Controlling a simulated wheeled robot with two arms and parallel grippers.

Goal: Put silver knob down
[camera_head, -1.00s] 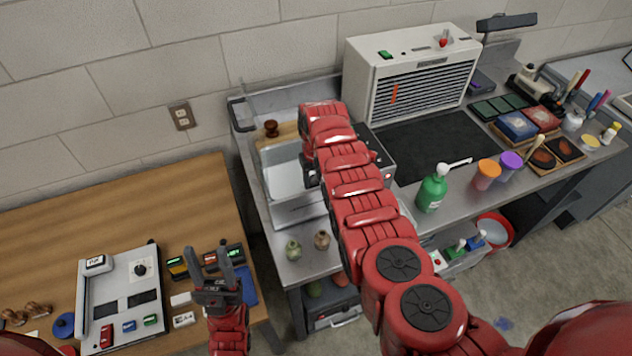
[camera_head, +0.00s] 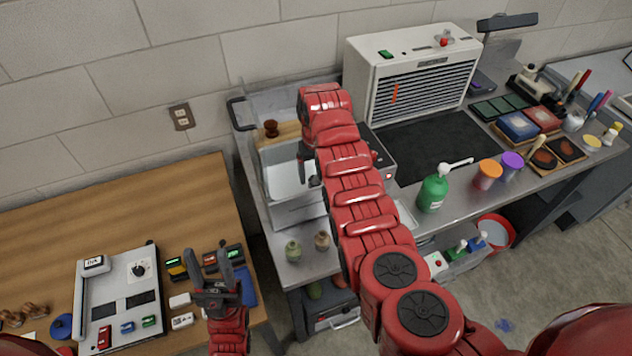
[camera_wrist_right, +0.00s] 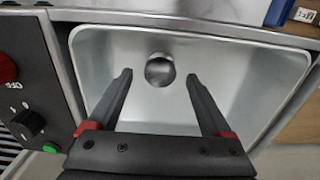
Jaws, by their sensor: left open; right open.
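A round silver knob (camera_wrist_right: 160,69) lies on the floor of a metal basin (camera_wrist_right: 225,65), near one wall, in the right wrist view. My right gripper (camera_wrist_right: 160,76) is open, its two fingers apart on either side of the knob in that picture, with nothing between them; the height above it is hard to judge. In the head view, the right gripper (camera_head: 307,167) shows as dark fingers over the basin (camera_head: 284,182), partly behind my red arm, and I cannot make out the knob there. My left gripper (camera_head: 221,278) is open and empty above the wooden table's right edge.
A control panel with knobs and a green button (camera_wrist_right: 23,148) borders the basin. A brown-knobbed handle (camera_head: 271,128) stands behind it. Two small jars (camera_head: 293,250) sit in front. A white vented cabinet (camera_head: 412,75) and green bottle (camera_head: 433,190) are to the right.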

